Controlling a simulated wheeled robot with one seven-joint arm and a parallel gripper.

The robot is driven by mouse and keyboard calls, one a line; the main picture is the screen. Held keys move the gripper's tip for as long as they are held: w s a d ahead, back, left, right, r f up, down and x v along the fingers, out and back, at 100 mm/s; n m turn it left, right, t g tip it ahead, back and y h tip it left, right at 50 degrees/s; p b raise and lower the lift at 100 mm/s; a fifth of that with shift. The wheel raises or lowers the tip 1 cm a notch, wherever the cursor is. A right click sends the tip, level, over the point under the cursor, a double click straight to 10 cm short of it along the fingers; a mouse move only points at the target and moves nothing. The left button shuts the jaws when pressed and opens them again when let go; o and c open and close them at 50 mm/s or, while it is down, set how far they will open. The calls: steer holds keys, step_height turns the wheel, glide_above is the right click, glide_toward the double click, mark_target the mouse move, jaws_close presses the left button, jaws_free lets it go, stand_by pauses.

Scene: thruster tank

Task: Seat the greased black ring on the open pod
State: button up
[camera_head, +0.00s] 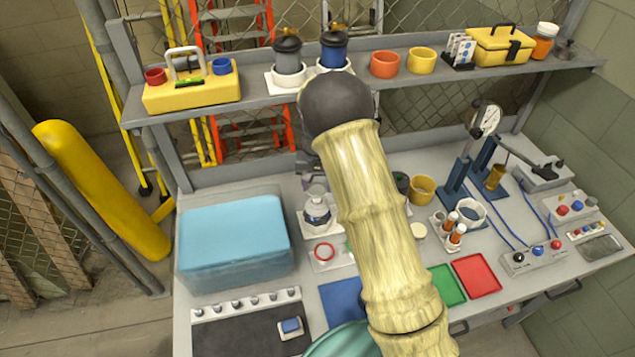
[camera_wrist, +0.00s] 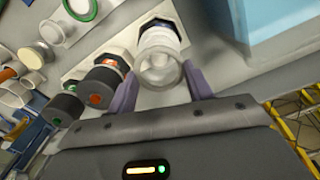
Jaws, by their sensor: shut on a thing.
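My gripper (camera_wrist: 159,76) shows in the wrist view, its two purple-grey fingers on either side of a clear, white-rimmed round piece (camera_wrist: 160,72). The fingers are shut on this piece, which is in line with a white pod body (camera_wrist: 158,38) in a dark socket; I cannot tell whether the two are joined. In the head view a white pod (camera_head: 317,208) stands on a pale base left of my arm, and my gripper is mostly hidden behind the arm. I cannot make out the greased black ring for certain.
Dark cylinders with an orange (camera_wrist: 95,100) and a green (camera_wrist: 57,121) centre are close to my left finger. A blue-lidded tank (camera_head: 235,235) stands left on the bench. A red ring (camera_head: 324,252) lies on a white tile. The shelf (camera_head: 440,78) runs above the bench.

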steer(key=shift+f+b, duration=0.55)
steer(key=shift+f, duration=0.5)
steer(key=shift+w, duration=0.1)
steer(key=shift+f, duration=0.2)
stand_by(0.9)
steer(key=shift+s+f, duration=0.15)
steer(key=shift+s, duration=0.05)
steer(key=shift+w+f+b, duration=0.15)
steer(key=shift+f+b, duration=0.5)
steer(key=shift+f, duration=0.4)
stand_by(0.8)
steer(key=o, duration=1)
